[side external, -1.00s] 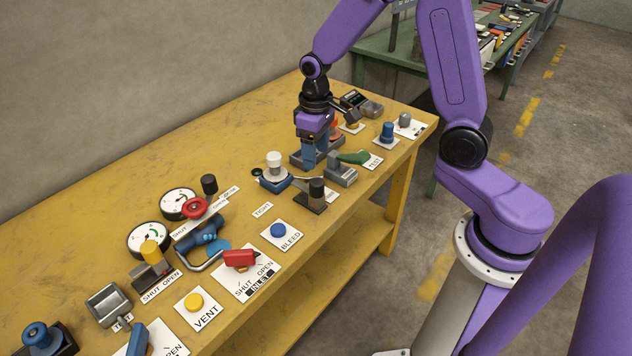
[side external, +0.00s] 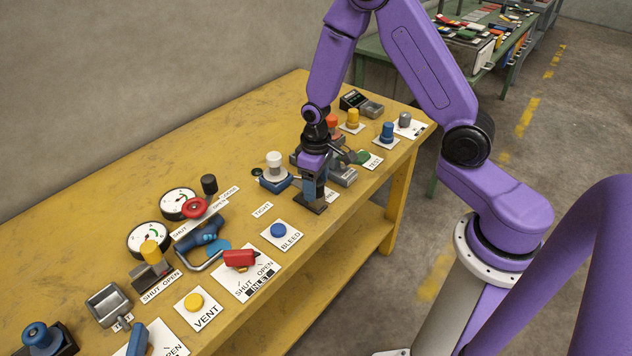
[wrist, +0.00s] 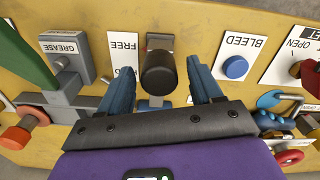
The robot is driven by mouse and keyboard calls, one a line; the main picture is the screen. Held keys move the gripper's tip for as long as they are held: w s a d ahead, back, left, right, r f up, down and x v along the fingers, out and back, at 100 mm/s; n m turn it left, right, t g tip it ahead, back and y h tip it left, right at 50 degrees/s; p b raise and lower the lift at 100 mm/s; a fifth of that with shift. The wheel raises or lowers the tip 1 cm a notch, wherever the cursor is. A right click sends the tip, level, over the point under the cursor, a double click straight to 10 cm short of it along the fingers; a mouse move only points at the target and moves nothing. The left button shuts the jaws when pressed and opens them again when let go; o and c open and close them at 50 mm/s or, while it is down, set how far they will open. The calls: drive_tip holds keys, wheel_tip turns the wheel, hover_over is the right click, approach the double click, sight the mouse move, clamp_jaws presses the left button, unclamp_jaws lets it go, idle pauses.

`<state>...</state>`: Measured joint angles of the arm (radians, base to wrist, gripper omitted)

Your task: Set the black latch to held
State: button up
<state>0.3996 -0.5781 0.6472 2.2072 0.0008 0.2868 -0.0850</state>
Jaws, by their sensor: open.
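The black latch shows in the wrist view as a dark cylindrical knob (wrist: 158,76) on a base with a small red mark by it. A white label reading FREE (wrist: 123,62) lies beside it. My gripper (wrist: 161,78) is open, with one blue finger on each side of the knob; I cannot tell whether either finger touches it. In the side view my gripper (side external: 314,188) points down over the latch's dark base (side external: 311,207), and the fingers hide the knob. No label reading HELD is readable.
A blue BLEED button (side external: 278,230) is close by. A green lever (side external: 357,157) and grey block stand behind. The yellow bench's front edge (side external: 345,250) is near.

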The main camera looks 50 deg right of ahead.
sight(300, 185)
clamp_jaws()
drive_tip(key=shift+w, duration=2.55)
drive_tip(key=shift+c, duration=0.3)
unclamp_jaws()
drive_tip(key=shift+w, duration=0.1)
drive_tip(key=shift+o, duration=0.3)
drive_tip(key=shift+r, duration=0.1)
wheel_tip(300, 185, up, 17)
drive_tip(key=shift+r, duration=0.15)
